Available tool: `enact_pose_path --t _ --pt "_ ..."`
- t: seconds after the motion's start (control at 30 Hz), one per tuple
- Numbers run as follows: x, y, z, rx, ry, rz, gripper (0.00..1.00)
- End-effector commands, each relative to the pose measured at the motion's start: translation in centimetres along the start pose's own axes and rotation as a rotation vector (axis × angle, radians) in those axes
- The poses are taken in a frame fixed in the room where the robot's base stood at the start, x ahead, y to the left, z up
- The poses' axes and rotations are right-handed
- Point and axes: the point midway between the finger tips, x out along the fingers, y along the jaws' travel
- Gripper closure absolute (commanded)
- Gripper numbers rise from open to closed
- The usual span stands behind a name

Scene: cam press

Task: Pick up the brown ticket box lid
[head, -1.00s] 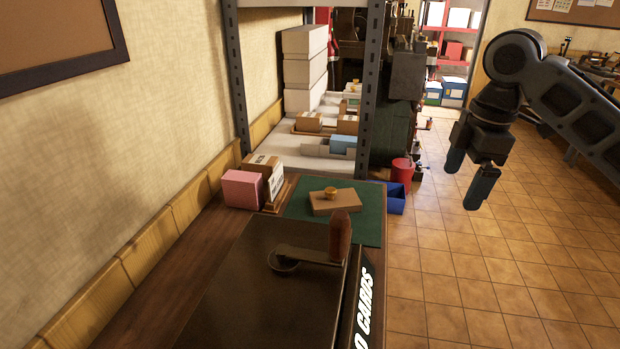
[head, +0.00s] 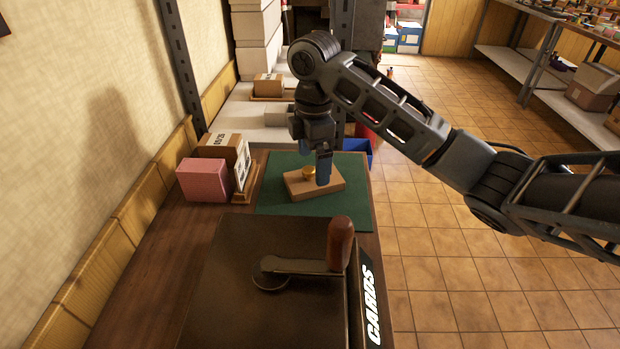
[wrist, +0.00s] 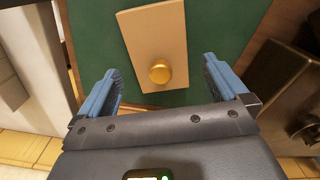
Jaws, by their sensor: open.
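The brown ticket box lid (head: 304,187) is a flat tan block with a round brass knob (head: 309,172) on top. It lies on the green mat (head: 352,205). In the wrist view the lid (wrist: 150,30) runs away from me, and its knob (wrist: 160,71) sits ahead of and between my open fingers. My gripper (head: 323,167) points down over the lid in the head view. My gripper (wrist: 160,88) is open and empty in the wrist view, with one blue finger on each side. I cannot tell the exact height of the fingertips above the lid.
A pink block (head: 203,180) and a cardboard box (head: 228,150) stand left of the mat. A dark press with a crank handle (head: 341,243) fills the near bench. A blue bin (head: 357,151) is behind the mat at right.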

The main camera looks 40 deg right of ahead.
Motion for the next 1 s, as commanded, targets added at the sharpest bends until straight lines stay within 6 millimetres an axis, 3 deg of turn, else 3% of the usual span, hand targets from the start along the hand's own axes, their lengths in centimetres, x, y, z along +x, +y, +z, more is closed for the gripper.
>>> enact_pose_path --t 0.3,0.6,1.0 --pt "4.0 0.2 0.1 0.002 -0.001 -0.001 0.00" --pt "4.6 0.2 0.0 0.000 -0.001 0.000 0.00" --pt "4.6 0.2 0.0 0.000 -0.001 0.000 0.37"
